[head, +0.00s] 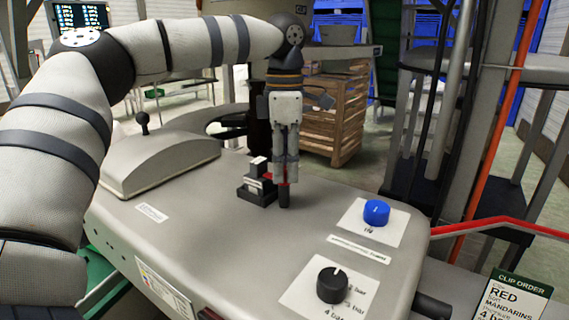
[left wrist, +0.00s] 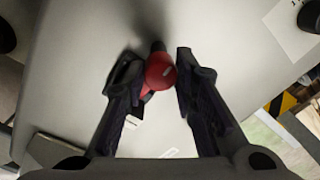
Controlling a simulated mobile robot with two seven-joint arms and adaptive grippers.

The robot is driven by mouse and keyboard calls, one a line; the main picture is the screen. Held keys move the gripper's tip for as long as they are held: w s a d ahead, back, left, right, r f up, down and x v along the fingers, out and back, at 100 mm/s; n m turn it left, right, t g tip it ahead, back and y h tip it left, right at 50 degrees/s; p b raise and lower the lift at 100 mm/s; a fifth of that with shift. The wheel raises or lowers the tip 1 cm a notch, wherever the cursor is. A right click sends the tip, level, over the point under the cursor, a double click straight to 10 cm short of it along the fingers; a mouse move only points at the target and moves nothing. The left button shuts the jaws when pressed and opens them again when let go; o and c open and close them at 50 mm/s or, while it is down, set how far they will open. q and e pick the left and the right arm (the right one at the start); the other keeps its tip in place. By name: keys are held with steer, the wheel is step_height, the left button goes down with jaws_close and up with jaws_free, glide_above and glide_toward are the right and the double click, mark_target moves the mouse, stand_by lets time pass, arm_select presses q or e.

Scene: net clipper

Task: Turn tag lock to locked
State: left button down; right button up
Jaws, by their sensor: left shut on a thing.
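The tag lock appears to be the small black stepped block (head: 257,190) with white labels on the grey machine top, with a red part beside it. My left gripper (head: 284,180) points down right beside this block in the head view. In the left wrist view my left gripper (left wrist: 160,75) is shut on a red round knob (left wrist: 161,71) between its fingertips. The knob sits on a dark stem. The fingers hide much of the lock in the head view, and its marked position cannot be read. My right gripper is not in view.
A blue knob (head: 376,212) and a black pressure dial (head: 332,285) stand on white labels to the right on the machine top. A small black lever (head: 142,122) stands at the left. An order card (head: 515,298) is at the lower right. The middle front of the top is clear.

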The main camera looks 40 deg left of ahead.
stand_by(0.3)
arm_select(q)
steer(key=c, duration=1.3)
jaws_free()
steer(key=shift+r, duration=0.1)
step_height(320, 180, up, 12)
steer(key=shift+w+a+f, duration=0.1)
